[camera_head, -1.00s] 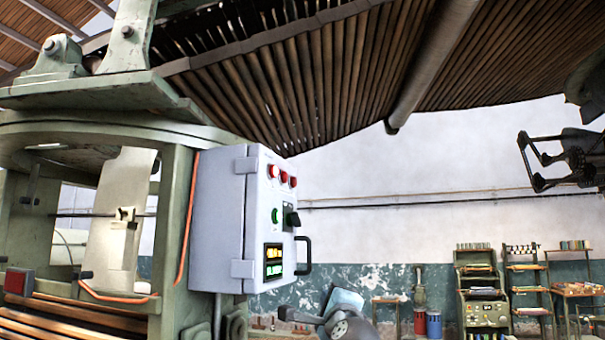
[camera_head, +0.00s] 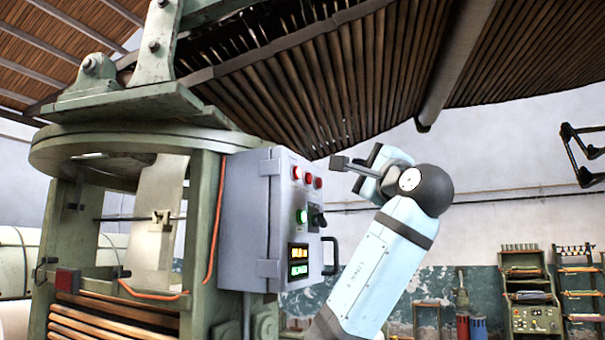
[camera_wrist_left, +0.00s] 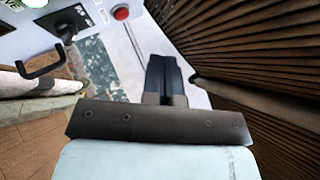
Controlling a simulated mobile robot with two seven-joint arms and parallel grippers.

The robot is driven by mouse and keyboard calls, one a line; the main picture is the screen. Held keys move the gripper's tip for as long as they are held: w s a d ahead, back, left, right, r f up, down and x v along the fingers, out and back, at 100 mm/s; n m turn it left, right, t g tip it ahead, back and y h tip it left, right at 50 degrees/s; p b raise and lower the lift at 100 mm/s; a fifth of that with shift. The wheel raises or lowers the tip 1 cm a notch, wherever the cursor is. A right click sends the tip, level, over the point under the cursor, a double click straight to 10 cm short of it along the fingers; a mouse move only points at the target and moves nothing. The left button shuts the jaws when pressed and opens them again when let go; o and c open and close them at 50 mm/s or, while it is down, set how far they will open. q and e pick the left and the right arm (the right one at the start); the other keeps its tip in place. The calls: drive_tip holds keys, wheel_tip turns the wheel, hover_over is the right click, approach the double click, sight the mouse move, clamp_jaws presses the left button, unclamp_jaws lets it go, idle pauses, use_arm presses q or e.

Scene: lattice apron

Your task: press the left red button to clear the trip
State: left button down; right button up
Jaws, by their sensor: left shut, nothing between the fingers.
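A grey control box (camera_head: 245,225) hangs on the green machine frame. Its front carries three red buttons in a row near the top; the left red button (camera_head: 297,173) is at the end away from my arm. My left gripper (camera_head: 338,163) is raised to the right of the box, at about the height of the row and apart from it. In the left wrist view its dark fingers (camera_wrist_left: 163,75) are together and empty. One red button (camera_wrist_left: 121,12) shows there, beyond and left of the fingers; I cannot tell which one. My right gripper is not in view.
Below the red buttons are a green lit button (camera_head: 302,216), a black rotary switch (camera_head: 317,217) and a lit display (camera_head: 298,261). A black handle (camera_head: 332,256) sticks out at the box's right edge. A slatted wooden apron (camera_head: 330,80) hangs overhead.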

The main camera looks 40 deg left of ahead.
sight(297, 173)
use_arm(q)
drive_tip(key=shift+a, duration=0.1)
drive_tip(key=s+a+b, duration=0.1)
drive_tip(key=s+a, duration=0.1)
drive_tip(key=a, duration=0.6)
drive_tip(key=shift+a, duration=0.15)
drive_tip(key=shift+a, duration=0.2)
idle(1.9)
drive_tip(key=shift+s+a+b, duration=0.15)
drive_tip(key=shift+a+b, duration=0.1)
drive_tip(key=shift+b, duration=0.05)
drive_tip(key=shift+s+a, duration=0.1)
drive_tip(key=shift+a, duration=0.35)
idle(0.9)
drive_tip(key=shift+w+d, duration=0.2)
drive_tip(key=shift+d, duration=0.7)
